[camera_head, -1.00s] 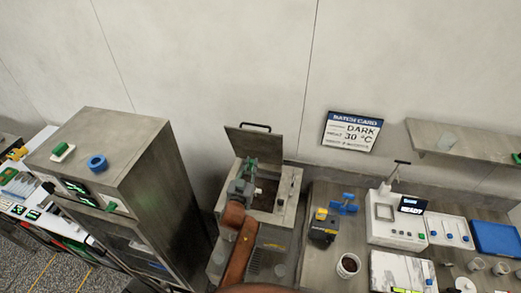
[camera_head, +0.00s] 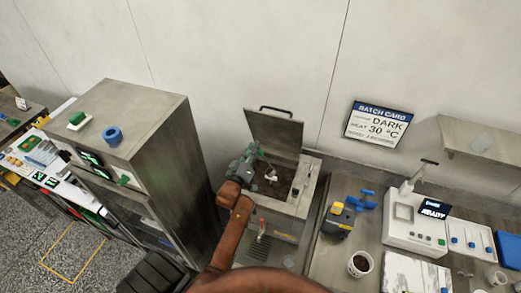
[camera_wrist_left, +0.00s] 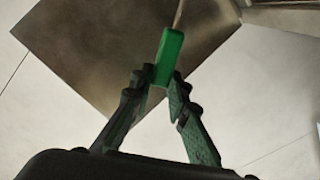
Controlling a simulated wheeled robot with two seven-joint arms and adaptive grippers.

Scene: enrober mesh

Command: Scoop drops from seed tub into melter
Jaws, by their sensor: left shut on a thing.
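The melter (camera_head: 300,206) is a steel box with its lid (camera_head: 275,130) raised and a dark opening. My left gripper (camera_head: 252,158) is shut on the green handle of a scoop (camera_wrist_left: 168,58), and the handle is between the fingertips in the left wrist view. In the head view, the scoop's pale bowl (camera_head: 271,176) is over the melter's opening. I cannot tell whether it holds drops or touches the contents. The seed tub (camera_head: 361,264), a white tub with dark drops, stands on the bench right of the melter. My right gripper is not in view.
A tall steel cabinet (camera_head: 150,130) stands left of the melter. A yellow and black device (camera_head: 338,220) and a blue item (camera_head: 364,200) are on the bench, near a white machine (camera_head: 415,225). A batch card (camera_head: 380,123) hangs on the wall.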

